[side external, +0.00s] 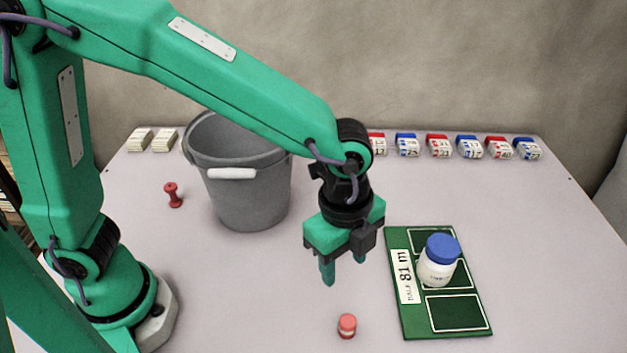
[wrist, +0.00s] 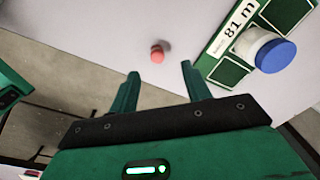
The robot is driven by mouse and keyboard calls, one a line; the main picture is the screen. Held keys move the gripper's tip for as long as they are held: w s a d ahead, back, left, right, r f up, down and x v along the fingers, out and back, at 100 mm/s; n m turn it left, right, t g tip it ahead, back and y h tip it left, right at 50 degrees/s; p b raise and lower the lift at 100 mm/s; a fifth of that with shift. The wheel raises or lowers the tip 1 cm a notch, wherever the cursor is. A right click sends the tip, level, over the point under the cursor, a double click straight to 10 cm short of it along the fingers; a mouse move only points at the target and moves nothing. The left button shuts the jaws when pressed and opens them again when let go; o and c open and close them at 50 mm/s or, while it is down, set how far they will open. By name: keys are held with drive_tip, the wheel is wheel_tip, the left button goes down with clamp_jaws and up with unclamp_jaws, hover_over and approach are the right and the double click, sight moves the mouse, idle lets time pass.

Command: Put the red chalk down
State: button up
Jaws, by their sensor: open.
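A short red piece that looks like the chalk (side external: 347,326) stands on the table in front of my gripper. It also shows in the wrist view (wrist: 157,55), beyond my fingertips and between their lines. My gripper (side external: 343,272) is open and empty, held above the table and apart from the red piece. Its two fingers also show in the wrist view (wrist: 160,70). A second red object (side external: 173,195), spool-shaped, stands at the left near the bucket; I cannot tell for certain which of the two is the chalk.
A green board (side external: 416,318) marked "81 m" lies right of my gripper, with a blue-lidded white jar (side external: 437,266) on it. A grey bucket (side external: 250,200) stands behind left. Several red and blue labelled packets (side external: 470,147) and pale stacks (side external: 139,140) line the back edge. The front right is clear.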

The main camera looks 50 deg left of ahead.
drive_tip(key=a+r+n+t, duration=0.1)
drive_tip(key=a+r+n, duration=0.3)
drive_tip(key=a, duration=0.3)
drive_tip(key=a+r+n+t, duration=0.1)
drive_tip(key=a+r+n, duration=0.2)
drive_tip(key=a+n, duration=0.3)
drive_tip(key=s+a+r+n+t, duration=0.1)
drive_tip(key=s+a+n, duration=0.2)
drive_tip(key=a, duration=0.3)
drive_tip(key=s+a+r+n+t, duration=0.2)
drive_tip(key=s+a+n, duration=0.1)
drive_tip(key=a+n, duration=0.3)
drive_tip(key=shift+s+a, duration=0.2)
drive_tip(key=shift+s, duration=0.2)
